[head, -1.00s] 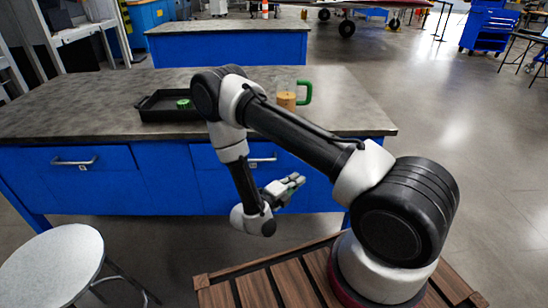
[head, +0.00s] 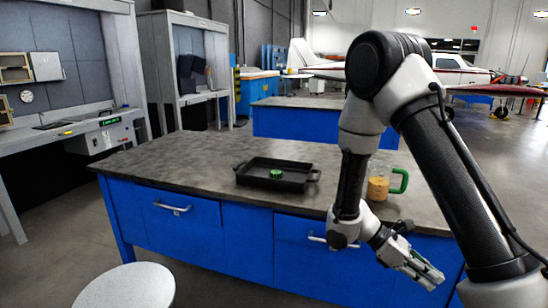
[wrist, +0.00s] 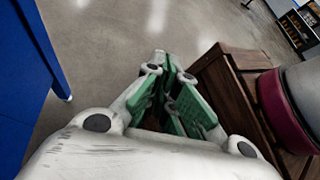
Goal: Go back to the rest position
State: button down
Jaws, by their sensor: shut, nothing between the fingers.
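My gripper (head: 432,277) hangs in front of the blue workbench, below its top, pointing down and to the right in the head view. It holds nothing. In the wrist view its green-padded fingers (wrist: 172,98) are close together above the floor. My arm is folded, with its elbow high and its forearm hanging down. The gripper is apart from the bench and from everything on it.
The blue bench (head: 205,160) bears a black tray (head: 262,184) with a green round piece (head: 276,174) and a mug with a green handle (head: 399,181), partly behind my arm. A round stool (head: 125,288) stands front left. A wooden pallet (wrist: 225,80) is beside my gripper.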

jog(key=s+r+m+t+y, duration=0.3)
jog(key=r+m, duration=0.1)
jog(key=r, duration=0.4)
jog(key=s+a+r+m+t+y, duration=0.1)
jog(key=s+r+m+t+y, duration=0.2)
jog(key=r, duration=0.5)
jog(key=s+r+m+t+y, duration=0.2)
jog(key=r+m+t+y, duration=0.2)
jog(key=r, duration=0.4)
jog(key=m+t, duration=0.1)
jog(key=m, duration=0.1)
jog(key=shift+s+a+r+m+y, duration=0.2)
jog(key=shift+s+r+m+y, duration=0.1)
jog(key=shift+s+r+m, duration=0.1)
